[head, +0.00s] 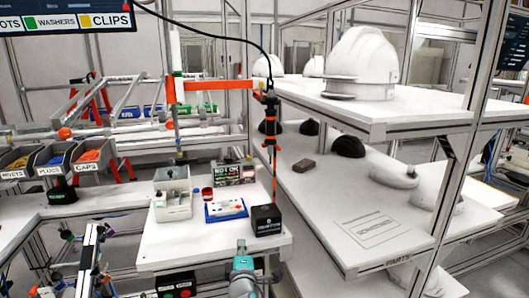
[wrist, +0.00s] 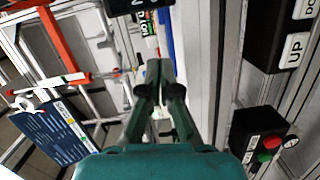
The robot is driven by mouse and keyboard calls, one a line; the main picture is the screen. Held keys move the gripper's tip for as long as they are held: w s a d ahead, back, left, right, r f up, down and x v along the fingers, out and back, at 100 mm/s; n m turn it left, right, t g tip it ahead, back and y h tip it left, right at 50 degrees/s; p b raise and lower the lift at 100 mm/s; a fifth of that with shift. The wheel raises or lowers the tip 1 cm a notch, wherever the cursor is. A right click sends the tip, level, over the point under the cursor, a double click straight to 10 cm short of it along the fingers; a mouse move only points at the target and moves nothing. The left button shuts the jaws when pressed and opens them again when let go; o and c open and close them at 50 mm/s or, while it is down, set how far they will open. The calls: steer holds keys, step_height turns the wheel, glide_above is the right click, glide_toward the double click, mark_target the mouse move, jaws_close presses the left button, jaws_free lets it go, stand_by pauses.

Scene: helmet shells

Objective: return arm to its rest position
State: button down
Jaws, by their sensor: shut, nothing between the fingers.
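My gripper (wrist: 160,72) shows in the wrist view with its two dark green fingers together and nothing held between them. Its teal body fills the bottom of that view. In the head view a teal and grey part of my arm (head: 243,275) stands at the bottom, just in front of the white workbench (head: 190,250). My fingertips cannot be made out in the head view.
The bench carries a grey bin (head: 173,195), a blue-edged tray (head: 226,210) and a black box (head: 266,220). White helmet shells (head: 362,62) stand on the right shelf. A black UP button box (wrist: 289,45) and a red-green button box (wrist: 265,147) are right of my gripper.

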steer(key=s+d+f+m+g, duration=0.1)
steer(key=s+d+f+m, duration=0.1)
steer(key=s+d+f, duration=0.45)
steer(key=s+d+f+m, duration=0.1)
steer(key=s+d+f, duration=0.3)
steer(key=s+f, duration=0.45)
steer(key=s+d+f+m, duration=0.2)
steer(key=s+d+f, duration=0.1)
steer(key=s, duration=0.5)
steer(key=s+d+f+m, duration=0.2)
steer(key=s+d+f, duration=0.15)
steer(key=s, duration=0.35)
steer(key=s+d+r+m, duration=0.2)
steer(key=s+r+m, duration=0.1)
steer(key=s, duration=0.7)
steer(key=s+d+r+m+g+h, duration=0.1)
steer(key=s+d+r+m, duration=0.2)
steer(key=s, duration=0.8)
steer(key=s+d+r+m+h, duration=0.1)
steer(key=s+d+r+m, duration=0.2)
steer(key=s, duration=0.8)
step_height(320, 180, up, 3)
steer(key=shift+s+d+f+m+g, duration=0.2)
steer(key=shift+s+m+g, duration=0.1)
steer(key=shift+m, duration=0.6)
